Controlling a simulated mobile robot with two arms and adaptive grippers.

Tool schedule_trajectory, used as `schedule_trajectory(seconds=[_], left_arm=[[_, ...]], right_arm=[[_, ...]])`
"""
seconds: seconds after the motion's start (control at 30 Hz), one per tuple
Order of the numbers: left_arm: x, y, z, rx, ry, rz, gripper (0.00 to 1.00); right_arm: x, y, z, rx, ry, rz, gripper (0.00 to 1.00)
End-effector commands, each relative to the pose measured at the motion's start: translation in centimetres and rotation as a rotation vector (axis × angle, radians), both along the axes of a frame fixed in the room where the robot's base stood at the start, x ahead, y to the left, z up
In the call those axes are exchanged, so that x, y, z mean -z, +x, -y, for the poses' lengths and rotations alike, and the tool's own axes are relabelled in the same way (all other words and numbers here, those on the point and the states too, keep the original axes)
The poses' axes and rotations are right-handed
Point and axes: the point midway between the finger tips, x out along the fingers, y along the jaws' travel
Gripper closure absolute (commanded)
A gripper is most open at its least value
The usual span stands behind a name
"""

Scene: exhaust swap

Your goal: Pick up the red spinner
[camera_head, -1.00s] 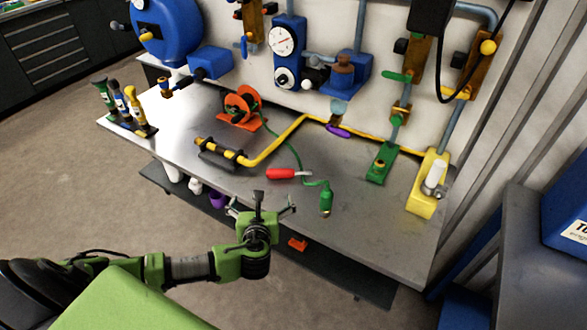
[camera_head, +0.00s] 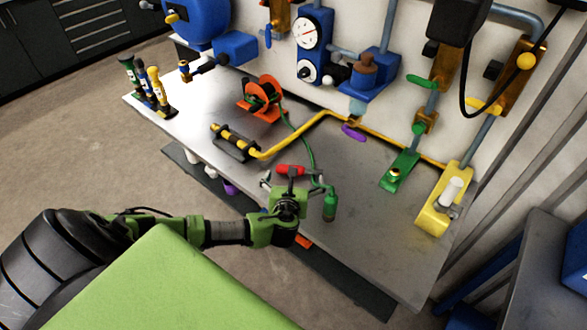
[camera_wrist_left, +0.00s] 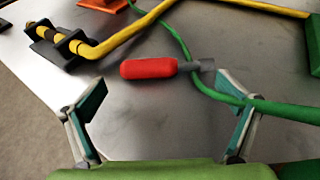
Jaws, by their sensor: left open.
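The red spinner (camera_head: 290,169) lies flat on the metal table, with a red handle and a short grey tip. In the left wrist view, the spinner (camera_wrist_left: 148,68) lies crosswise, with its grey tip pointing right at the green hose. I cannot tell whether the tip touches the hose. My left gripper (camera_head: 295,182) is at the table's front edge, just on the near side of the spinner. In the left wrist view, the left gripper (camera_wrist_left: 164,92) is open and empty, and the spinner shows beyond its spread fingers. My right gripper is not in view.
A green hose (camera_wrist_left: 178,35) runs from an orange reel (camera_head: 262,92) to a green fitting (camera_head: 329,205) right of the gripper. A yellow pipe (camera_head: 290,139) in a black holder (camera_head: 233,147) is behind and left. Bare tabletop (camera_head: 375,240) lies to the right.

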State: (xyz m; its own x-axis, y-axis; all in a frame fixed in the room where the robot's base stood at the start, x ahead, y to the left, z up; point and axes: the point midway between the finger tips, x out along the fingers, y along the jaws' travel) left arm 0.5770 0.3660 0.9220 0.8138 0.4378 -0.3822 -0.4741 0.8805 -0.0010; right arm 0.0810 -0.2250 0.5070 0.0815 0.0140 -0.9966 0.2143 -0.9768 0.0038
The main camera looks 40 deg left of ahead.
Motion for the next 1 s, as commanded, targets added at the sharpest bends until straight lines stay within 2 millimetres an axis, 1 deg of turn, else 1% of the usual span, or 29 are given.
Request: schedule_trajectory(seconds=[0.03, 0.1, 0.23, 0.33, 0.57, 0.6, 0.67, 0.7, 0.77, 0.8, 0.83, 0.93, 0.97, 1.0], left_arm=[[0.0, 0.6, -0.4, -0.001, 0.002, 0.000, 0.00], [0.3, 1.2, -0.9, -0.001, 0.002, 0.000, 0.00], [1.0, 2.3, -1.4, 0.000, 0.001, 0.000, 0.00], [1.3, 2.6, -1.6, -0.001, 0.001, -0.002, 0.00], [1.3, 2.7, -1.6, 0.000, 0.000, -0.001, 0.00], [1.3, 2.7, -1.6, 0.000, 0.000, -0.001, 0.05], [1.3, 2.7, -1.6, 0.000, 0.000, -0.001, 0.21], [1.3, 2.7, -1.6, 0.000, 0.000, -0.001, 0.31], [1.3, 2.7, -1.6, 0.000, 0.000, -0.001, 0.47], [1.3, 2.7, -1.6, 0.001, 0.000, -0.001, 0.57], [1.3, 2.7, -1.6, 0.000, 0.000, -0.001, 0.63], [1.3, 2.7, -1.6, 0.000, 0.000, 0.000, 0.62], [1.3, 2.7, -1.6, 0.000, 0.000, 0.000, 0.66], [1.3, 2.7, -1.6, 0.000, 0.000, 0.000, 0.66]], right_arm=[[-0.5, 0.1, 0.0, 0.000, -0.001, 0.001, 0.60], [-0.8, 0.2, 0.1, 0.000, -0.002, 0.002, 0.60], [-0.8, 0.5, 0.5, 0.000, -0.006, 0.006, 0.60], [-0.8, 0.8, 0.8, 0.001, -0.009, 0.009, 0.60], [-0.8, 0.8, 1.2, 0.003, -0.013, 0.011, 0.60], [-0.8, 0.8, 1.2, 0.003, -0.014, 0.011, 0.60], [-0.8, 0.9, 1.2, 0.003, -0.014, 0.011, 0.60], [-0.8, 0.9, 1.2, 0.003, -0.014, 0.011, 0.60], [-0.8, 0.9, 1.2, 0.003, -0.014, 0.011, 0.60], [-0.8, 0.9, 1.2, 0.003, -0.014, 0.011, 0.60], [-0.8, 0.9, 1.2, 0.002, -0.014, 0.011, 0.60], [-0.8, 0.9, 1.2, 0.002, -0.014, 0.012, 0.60], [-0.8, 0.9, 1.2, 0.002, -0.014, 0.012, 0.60], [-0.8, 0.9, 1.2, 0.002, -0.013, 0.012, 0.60]])
